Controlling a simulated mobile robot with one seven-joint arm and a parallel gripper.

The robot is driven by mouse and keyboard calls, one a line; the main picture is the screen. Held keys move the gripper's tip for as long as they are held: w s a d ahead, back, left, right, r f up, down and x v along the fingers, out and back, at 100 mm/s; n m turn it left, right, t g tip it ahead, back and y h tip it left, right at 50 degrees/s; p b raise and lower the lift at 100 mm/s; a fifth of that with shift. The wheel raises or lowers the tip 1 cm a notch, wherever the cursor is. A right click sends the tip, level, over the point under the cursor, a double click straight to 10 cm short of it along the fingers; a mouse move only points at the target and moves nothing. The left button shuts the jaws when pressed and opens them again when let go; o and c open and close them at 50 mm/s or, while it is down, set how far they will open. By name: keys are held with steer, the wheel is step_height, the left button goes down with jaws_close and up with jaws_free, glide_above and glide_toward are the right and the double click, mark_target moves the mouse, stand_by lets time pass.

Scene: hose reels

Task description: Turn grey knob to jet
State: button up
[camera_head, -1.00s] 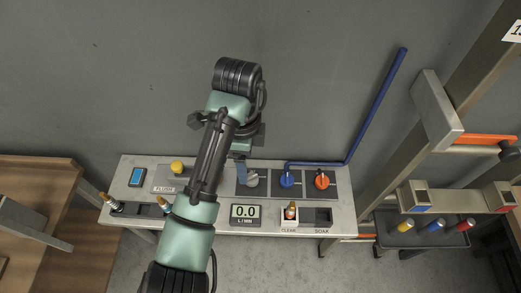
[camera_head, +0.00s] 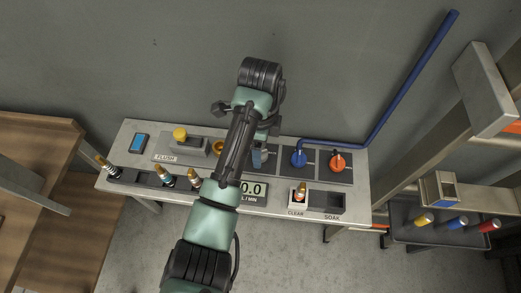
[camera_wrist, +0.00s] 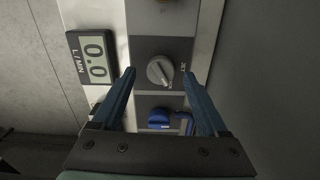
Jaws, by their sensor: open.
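The grey knob (camera_wrist: 160,71) shows in the wrist view on a dark square panel. Its ridge lies slanted, from upper left to lower right. The word JET (camera_wrist: 184,74) is printed to its right in that view. My gripper (camera_wrist: 159,76) is open, with one blue finger on each side of the knob in the picture; whether they touch it I cannot tell. In the head view my gripper (camera_head: 259,156) is over the panel left of the blue knob (camera_head: 299,158), and the grey knob is hidden there. The display (camera_wrist: 95,57) reads 0.0 L/MIN.
The blue knob (camera_wrist: 160,118) sits near the grey one, with a blue pipe (camera_head: 410,82) rising from the bench. An orange-red knob (camera_head: 337,161) is further right.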

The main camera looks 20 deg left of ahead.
steer(key=shift+f, duration=0.95)
steer(key=shift+c, duration=0.3)
jaws_close()
